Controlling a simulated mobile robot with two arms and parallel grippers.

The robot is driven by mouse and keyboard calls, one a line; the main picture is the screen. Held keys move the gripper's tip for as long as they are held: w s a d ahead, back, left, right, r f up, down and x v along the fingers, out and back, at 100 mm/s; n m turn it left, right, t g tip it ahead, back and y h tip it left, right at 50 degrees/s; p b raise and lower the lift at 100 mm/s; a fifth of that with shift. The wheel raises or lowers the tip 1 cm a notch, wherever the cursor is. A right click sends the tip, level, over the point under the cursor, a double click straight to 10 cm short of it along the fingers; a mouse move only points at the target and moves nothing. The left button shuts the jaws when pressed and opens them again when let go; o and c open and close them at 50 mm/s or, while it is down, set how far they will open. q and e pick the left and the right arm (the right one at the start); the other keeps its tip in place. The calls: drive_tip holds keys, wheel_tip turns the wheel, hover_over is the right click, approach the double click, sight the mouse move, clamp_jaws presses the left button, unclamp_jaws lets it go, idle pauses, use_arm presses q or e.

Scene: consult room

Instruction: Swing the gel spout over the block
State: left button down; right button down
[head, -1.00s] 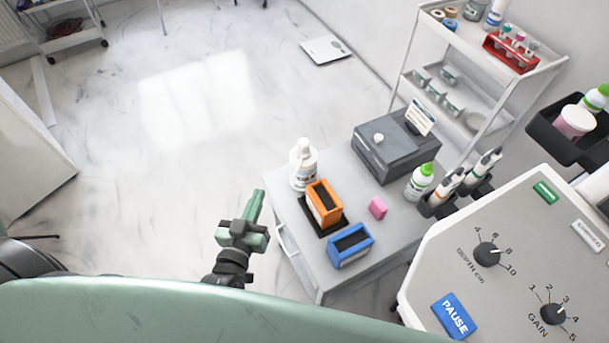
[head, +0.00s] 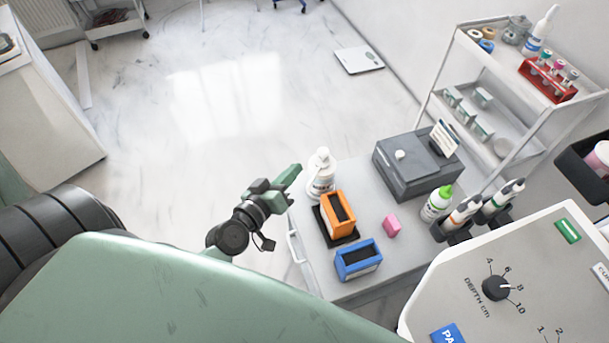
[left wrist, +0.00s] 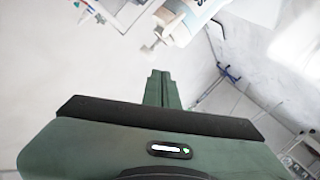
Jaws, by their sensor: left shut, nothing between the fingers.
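The white gel bottle (head: 321,180) stands upright on the grey cart top, near its left edge, with a white pump head on top. In the left wrist view the white spout (left wrist: 152,48) shows just beyond my fingertips. A small pink block (head: 392,226) lies on the cart to the right of the orange box. My left gripper (head: 291,173) is shut and empty, left of the bottle near the height of its pump head, with a small gap seeming to remain. My right gripper is not in view.
An orange box (head: 340,216) on a black base and a blue box (head: 358,260) stand in front of the bottle. A grey device (head: 415,168) and a green-capped bottle (head: 437,203) are behind and right. A console (head: 510,280) fills the lower right.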

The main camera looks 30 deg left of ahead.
use_arm(q)
drive_tip(key=f, duration=0.1)
drive_tip(key=w+d+f+b, duration=0.1)
drive_tip(key=d+f, duration=0.1)
drive_tip(key=shift+w+d+f, duration=0.15)
drive_tip(key=shift+w+f, duration=0.25)
drive_tip(key=shift+w, duration=0.1)
